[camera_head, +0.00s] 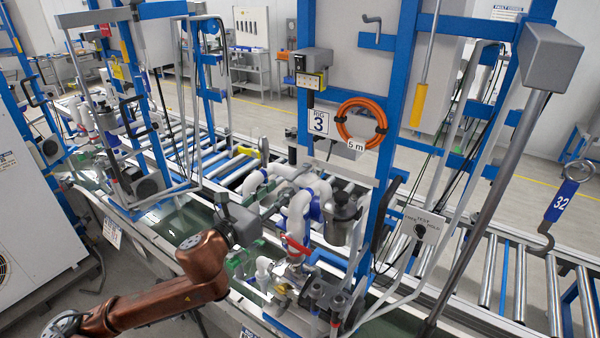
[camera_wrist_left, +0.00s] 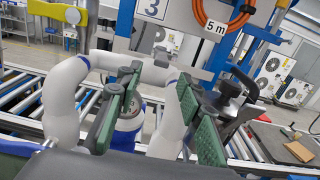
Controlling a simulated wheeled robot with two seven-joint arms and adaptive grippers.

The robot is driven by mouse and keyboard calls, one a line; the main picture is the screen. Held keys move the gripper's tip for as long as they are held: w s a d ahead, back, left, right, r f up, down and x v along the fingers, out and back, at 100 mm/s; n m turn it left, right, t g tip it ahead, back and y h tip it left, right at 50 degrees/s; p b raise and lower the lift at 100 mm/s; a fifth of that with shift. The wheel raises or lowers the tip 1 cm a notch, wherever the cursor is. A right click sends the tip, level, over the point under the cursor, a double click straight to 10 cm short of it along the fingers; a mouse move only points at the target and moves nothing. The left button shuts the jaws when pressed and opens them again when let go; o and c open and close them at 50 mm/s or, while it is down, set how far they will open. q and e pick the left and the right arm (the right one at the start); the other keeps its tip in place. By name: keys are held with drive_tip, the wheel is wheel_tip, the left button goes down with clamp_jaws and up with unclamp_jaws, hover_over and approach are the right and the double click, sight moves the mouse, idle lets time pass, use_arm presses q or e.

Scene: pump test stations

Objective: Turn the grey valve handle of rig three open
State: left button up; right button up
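Rig three bears a white sign with a 3 (camera_head: 318,122); the sign also shows in the wrist view (camera_wrist_left: 153,10). White pipes (camera_head: 298,212) with blue bands run below it. My left gripper (camera_head: 274,230) is beside these pipes, fingers pointing toward the rig. In the wrist view its green-padded fingers (camera_wrist_left: 154,112) are spread apart, with white pipe and a blue band beyond the gap. A dark grey part with a lever-like top (camera_wrist_left: 232,90) is just right of the right finger. I cannot tell whether it is the grey valve handle. My right gripper is out of view.
A red handle (camera_head: 296,245) sits low among the fittings. An orange hose coil (camera_head: 362,122) hangs on the blue frame. A grey slanted post (camera_head: 490,190) stands at right. Roller conveyors (camera_head: 488,270) run behind. A control box with a knob (camera_head: 418,228) is right of the pipes.

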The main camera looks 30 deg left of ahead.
sight(293, 178)
use_arm(q)
drive_tip(key=w, duration=0.2)
drive_tip(key=w+p, duration=0.1)
drive_tip(key=w, duration=0.1)
drive_tip(key=w+p, duration=0.1)
drive_tip(key=w, duration=0.2)
drive_tip(key=shift+d+r, duration=0.1)
drive_tip(key=shift+d, duration=0.15)
drive_tip(key=shift+w, duration=0.2)
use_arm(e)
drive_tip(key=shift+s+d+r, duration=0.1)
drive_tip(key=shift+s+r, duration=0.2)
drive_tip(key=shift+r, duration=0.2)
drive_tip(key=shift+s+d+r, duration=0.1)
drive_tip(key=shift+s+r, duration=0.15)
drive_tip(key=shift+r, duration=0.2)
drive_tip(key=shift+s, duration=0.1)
use_arm(q)
drive_tip(key=c, duration=0.4)
clamp_jaws()
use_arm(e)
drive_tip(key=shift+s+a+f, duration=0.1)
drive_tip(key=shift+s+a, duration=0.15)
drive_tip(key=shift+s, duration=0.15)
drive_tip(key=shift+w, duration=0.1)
